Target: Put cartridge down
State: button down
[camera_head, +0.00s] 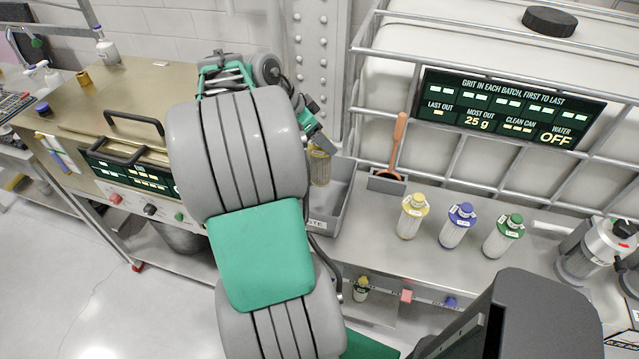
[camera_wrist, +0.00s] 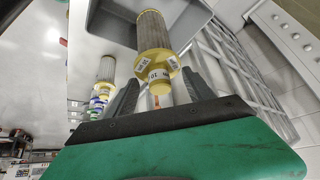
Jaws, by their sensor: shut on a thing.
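My gripper (camera_wrist: 160,88) is shut on a cartridge (camera_wrist: 152,35) with a pale yellow cap and a mesh body. In the head view the held cartridge (camera_head: 320,168) shows beside my arm, over or just in front of the grey bin (camera_head: 341,205) on the bench; my arm hides part of both. I cannot tell whether the cartridge touches anything. On the bench to the right stand a yellow-capped cartridge (camera_head: 411,216), a blue-capped cartridge (camera_head: 457,225) and a green-capped cartridge (camera_head: 502,236), all upright and apart.
A metal cage with a dark sign (camera_head: 505,107) rises behind the bench. A clear canister (camera_head: 580,255) stands at the far right. Bench space (camera_head: 380,245) is free between bin and cartridges.

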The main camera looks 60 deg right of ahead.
aim_at(320, 166)
notch_tip(320, 166, down, 10)
jog(key=shift+r+p, duration=0.1)
jog(key=shift+p, duration=0.3)
jog(key=shift+c, duration=1.9)
grip_release()
jog(key=shift+f, duration=0.2)
jog(key=shift+w+r, duration=0.1)
jog(key=shift+r, duration=0.2)
jog(key=v, duration=1.1)
jog(key=shift+a+r, duration=0.2)
jog(key=shift+r, duration=0.1)
jog(key=shift+w, duration=0.1)
jog(key=shift+w, duration=0.1)
